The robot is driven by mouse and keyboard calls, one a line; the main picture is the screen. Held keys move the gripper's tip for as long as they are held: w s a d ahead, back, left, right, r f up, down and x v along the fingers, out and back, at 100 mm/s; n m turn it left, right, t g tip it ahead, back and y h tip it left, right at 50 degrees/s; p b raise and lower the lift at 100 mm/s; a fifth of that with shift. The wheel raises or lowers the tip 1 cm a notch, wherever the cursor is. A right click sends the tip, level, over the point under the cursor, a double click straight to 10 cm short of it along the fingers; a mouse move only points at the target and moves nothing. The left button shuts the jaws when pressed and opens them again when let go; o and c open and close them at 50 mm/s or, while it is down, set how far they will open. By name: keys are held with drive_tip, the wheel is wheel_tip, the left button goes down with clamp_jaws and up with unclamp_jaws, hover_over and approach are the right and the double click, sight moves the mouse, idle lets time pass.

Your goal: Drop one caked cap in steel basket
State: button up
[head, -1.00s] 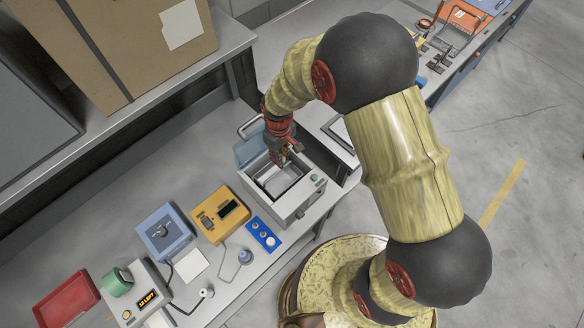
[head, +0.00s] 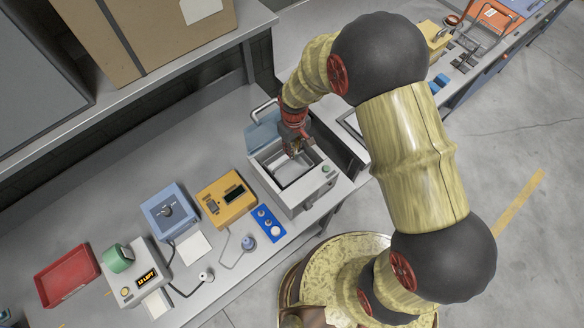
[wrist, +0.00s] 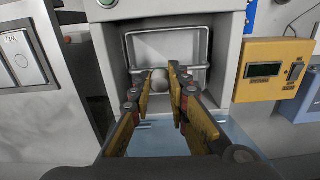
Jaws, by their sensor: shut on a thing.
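My gripper (head: 295,150) is over the open tank of the grey bath machine (head: 307,201) on the bench. In the wrist view, my gripper (wrist: 174,82) has its yellow-sided fingers closed near a small greyish round cap (wrist: 159,78), which shows at the fingertips. The fingers partly hide the cap, and its caking cannot be made out. The steel basket (wrist: 207,48), with a thin wire rim, sits inside the tank beyond the fingertips. The basket also shows in the head view (head: 299,180), partly behind my gripper. How high the cap is above the basket floor is unclear.
The bath's blue lid (head: 263,136) stands open behind it. A blue board (head: 268,222) with small round pieces, a yellow meter (head: 226,197), a blue box (head: 169,211) and a red tray (head: 69,277) stand to the left. A shelf with a cardboard box (head: 150,40) is behind.

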drive_tip(key=o, duration=0.8)
drive_tip(key=shift+r, duration=0.1)
wheel_tip(320, 180, up, 12)
drive_tip(key=shift+f, duration=0.1)
idle(0.3)
idle(0.4)
